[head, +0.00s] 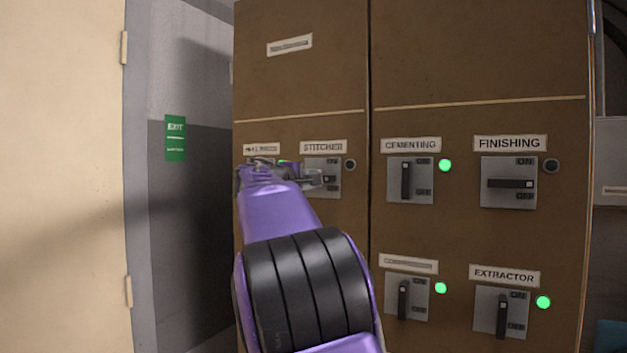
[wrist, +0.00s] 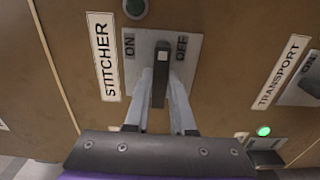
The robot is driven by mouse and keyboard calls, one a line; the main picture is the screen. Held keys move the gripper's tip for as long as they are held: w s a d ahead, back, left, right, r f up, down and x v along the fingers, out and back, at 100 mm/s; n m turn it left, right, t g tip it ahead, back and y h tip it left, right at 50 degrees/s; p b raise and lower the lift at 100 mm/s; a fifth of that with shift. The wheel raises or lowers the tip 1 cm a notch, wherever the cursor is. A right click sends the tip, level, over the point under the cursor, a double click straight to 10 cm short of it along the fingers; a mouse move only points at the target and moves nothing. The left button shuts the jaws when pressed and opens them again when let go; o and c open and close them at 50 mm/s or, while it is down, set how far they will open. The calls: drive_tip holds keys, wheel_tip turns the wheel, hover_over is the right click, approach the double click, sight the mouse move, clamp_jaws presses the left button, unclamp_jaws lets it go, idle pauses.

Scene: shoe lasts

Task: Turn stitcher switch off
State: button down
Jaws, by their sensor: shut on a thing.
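The stitcher switch (head: 331,186) is on a grey plate under the STITCHER label, partly hidden by my gripper (head: 316,179) in the head view. In the wrist view, my gripper (wrist: 161,88) has its two fingers shut on the dark handle of the stitcher switch (wrist: 160,62), one on each side. The handle lies across the panel, between the ON and OFF marks, like the finishing switch's handle. The stitcher's round lamp (head: 350,164) is dark; it also looks unlit at the top of the wrist view (wrist: 135,8).
The cementing switch (head: 405,180) and extractor switch (head: 502,312) stand upright with green lamps lit. The finishing switch (head: 510,184) lies across, its lamp dark. The transport plate (wrist: 301,88) is right in the wrist view. A doorway with a green exit sign (head: 175,138) is left.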

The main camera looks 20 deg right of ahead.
drive_tip(key=c, duration=0.8)
unclamp_jaws()
drive_tip(key=shift+o, duration=0.2)
drive_tip(key=v, duration=1.7)
drive_tip(key=shift+s+a+f, duration=0.1)
drive_tip(key=shift+a, duration=0.1)
